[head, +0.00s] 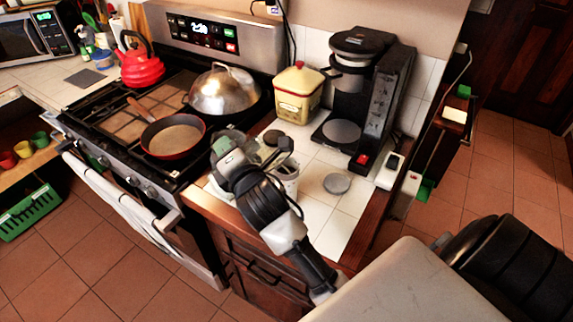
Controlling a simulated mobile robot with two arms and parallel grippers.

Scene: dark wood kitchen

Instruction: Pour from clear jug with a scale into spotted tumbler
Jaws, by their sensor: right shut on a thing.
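My right gripper (279,154) is over the white-tiled counter between the stove and the coffee maker. Its arm comes up from the bottom and covers much of this spot. The gripper is shut on a pale, see-through vessel, which looks like the clear jug (290,180). It is partly hidden behind the wrist; its scale cannot be made out, and I cannot tell whether it is tilted. I cannot make out the spotted tumbler; it may be hidden behind my right arm. My left gripper is not in view.
A coffee maker (358,95) and a yellow canister (299,93) stand behind. A grey disc (337,183) lies on the counter at right. On the stove at left are a frying pan (173,136), a domed lid (224,92) and a red kettle (141,66).

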